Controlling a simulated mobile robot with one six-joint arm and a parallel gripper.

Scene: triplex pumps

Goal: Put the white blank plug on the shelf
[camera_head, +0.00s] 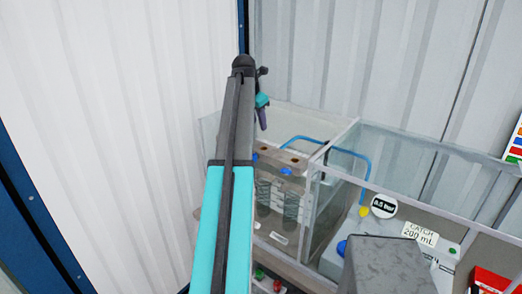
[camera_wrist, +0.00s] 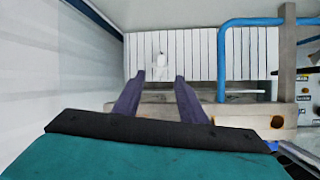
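My gripper (camera_head: 262,122) points down over the back left part of the clear-walled enclosure in the head view. In the wrist view my gripper (camera_wrist: 158,78) shows two purple fingers spread apart, with nothing held between them. A small white object (camera_wrist: 161,63) shows beyond the fingertips against a pale slatted surface; it may be the white blank plug, but it is too small and pale to be sure. It is apart from the fingers. I cannot make out the shelf with certainty in either view.
The clear enclosure (camera_head: 440,160) has upright walls and a divider. A metal block (camera_head: 281,160) with holes stands below my gripper. A "0.5 bar" disc (camera_head: 383,207) is at right.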

